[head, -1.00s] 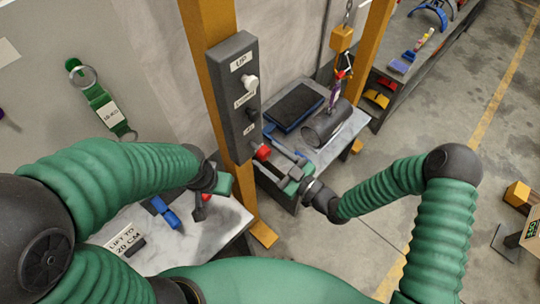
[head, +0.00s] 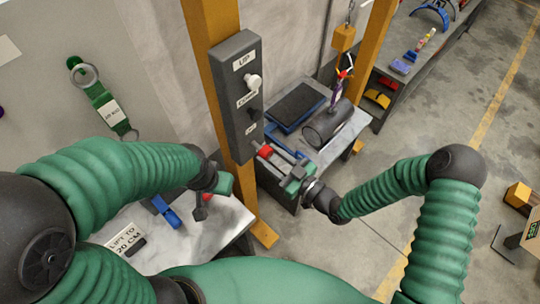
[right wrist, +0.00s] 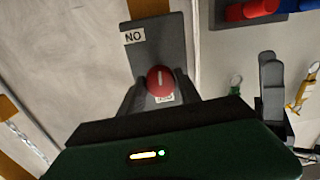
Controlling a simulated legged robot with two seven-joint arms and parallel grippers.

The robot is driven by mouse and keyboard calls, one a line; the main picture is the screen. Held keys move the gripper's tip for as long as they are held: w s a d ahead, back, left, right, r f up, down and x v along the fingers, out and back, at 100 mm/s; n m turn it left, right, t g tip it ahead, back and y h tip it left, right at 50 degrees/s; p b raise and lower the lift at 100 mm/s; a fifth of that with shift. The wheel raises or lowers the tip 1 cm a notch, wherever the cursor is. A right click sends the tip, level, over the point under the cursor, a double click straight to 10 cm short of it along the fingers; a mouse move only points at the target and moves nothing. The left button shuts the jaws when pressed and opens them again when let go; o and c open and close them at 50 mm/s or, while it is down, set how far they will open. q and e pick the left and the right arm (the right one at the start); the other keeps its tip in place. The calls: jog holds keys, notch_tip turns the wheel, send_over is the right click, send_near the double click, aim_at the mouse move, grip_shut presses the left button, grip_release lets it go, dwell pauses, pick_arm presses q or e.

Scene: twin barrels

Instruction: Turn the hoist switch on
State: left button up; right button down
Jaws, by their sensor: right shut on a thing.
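The grey control box (head: 235,90) is fixed to the orange post, with a white UP button (head: 252,81), a dark button (head: 253,113) below it, and a red switch knob (head: 265,152) at its lower end. My right gripper (head: 275,159) is at the red knob. In the right wrist view the red knob (right wrist: 161,80) sits between my right gripper's fingers (right wrist: 161,92), with a white mark running up and down on its face. A label beside it reads upside down as "NO". My left gripper (head: 212,190) is over the near table; its finger gap is unclear.
A dark cylinder (head: 328,122) lies on the rear table beneath the hoist hook (head: 344,73). A dark-topped blue tray (head: 296,107) lies beside it. The near table holds a blue piece (head: 167,212) and a "LIFT TO 20 CM" card (head: 124,240).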

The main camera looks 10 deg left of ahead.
jog(key=m, duration=0.4)
jog(key=shift+f+b, duration=0.15)
jog(key=shift+b, duration=0.25)
jog(key=m, duration=0.5)
jog(key=shift+d, duration=0.1)
jog(key=m, duration=0.3)
jog(key=shift+m+b, duration=0.3)
jog(key=shift+b, duration=0.05)
jog(key=shift+f+m+t, duration=0.1)
jog(key=shift+m+t, duration=0.2)
jog(key=shift+m, duration=2.1)
jog(key=shift+s, duration=0.1)
jog(key=c, duration=1)
grip_release()
jog(key=shift+o, duration=0.7)
jog(key=shift+d, duration=0.2)
jog(key=shift+a, duration=0.1)
